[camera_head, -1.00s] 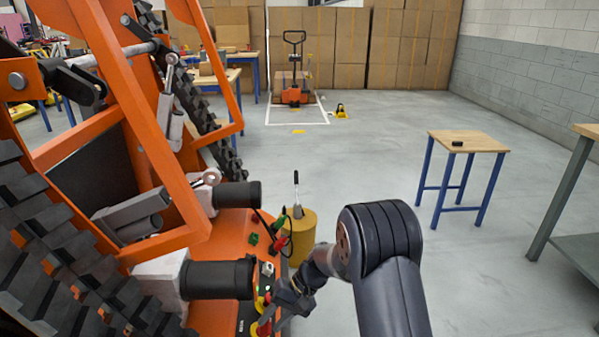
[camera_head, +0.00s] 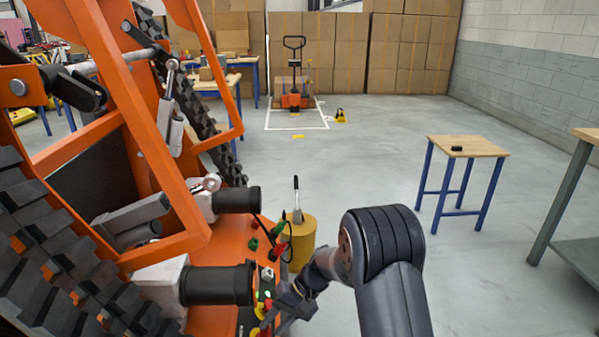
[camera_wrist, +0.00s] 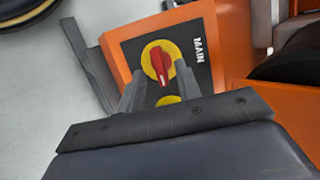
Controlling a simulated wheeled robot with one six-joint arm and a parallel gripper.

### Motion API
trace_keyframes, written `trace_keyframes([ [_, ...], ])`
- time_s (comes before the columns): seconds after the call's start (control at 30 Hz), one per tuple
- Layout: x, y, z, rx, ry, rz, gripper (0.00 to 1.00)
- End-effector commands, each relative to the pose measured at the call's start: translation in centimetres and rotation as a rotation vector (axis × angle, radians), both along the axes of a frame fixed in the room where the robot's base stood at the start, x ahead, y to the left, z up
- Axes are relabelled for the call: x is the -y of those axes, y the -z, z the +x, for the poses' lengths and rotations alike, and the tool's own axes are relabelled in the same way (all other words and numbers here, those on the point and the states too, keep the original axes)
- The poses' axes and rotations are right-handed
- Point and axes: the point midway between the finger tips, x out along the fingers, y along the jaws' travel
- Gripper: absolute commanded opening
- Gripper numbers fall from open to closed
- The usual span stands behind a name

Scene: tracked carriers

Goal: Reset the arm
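My gripper (camera_wrist: 159,72) is in the wrist view, its two grey fingers apart. A red rotary knob on a yellow disc (camera_wrist: 162,62) lies between and just beyond the fingertips. I cannot tell whether they touch it. The knob is on a black panel (camera_wrist: 131,50) marked "MAIN", with an orange surround. A second yellow disc (camera_wrist: 168,101) is partly hidden between the fingers. In the head view my arm reaches down to the control panel at the orange carrier's (camera_head: 222,245) near side, and my gripper (camera_head: 272,312) is small and partly hidden there.
Black cylinders (camera_head: 215,285) and a frame with black tracks stand left of my arm. A yellow drum (camera_head: 298,245) stands just beyond it. A small blue-legged table (camera_head: 470,146) is at right, with a grey bench (camera_head: 575,240) beside it. Floor between is clear.

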Motion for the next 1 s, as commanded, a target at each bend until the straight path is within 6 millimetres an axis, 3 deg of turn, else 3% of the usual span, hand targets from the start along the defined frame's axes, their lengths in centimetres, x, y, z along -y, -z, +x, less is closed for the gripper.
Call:
trace_keyframes([
  [0.37,4.8,-6.0,2.2,0.002,0.003,0.001,0.33],
  [0.9,-1.8,2.5,-0.9,-0.004,-0.003,0.0,0.33],
  [1.0,-1.9,2.3,-0.8,0.062,-0.074,0.004,0.33],
])
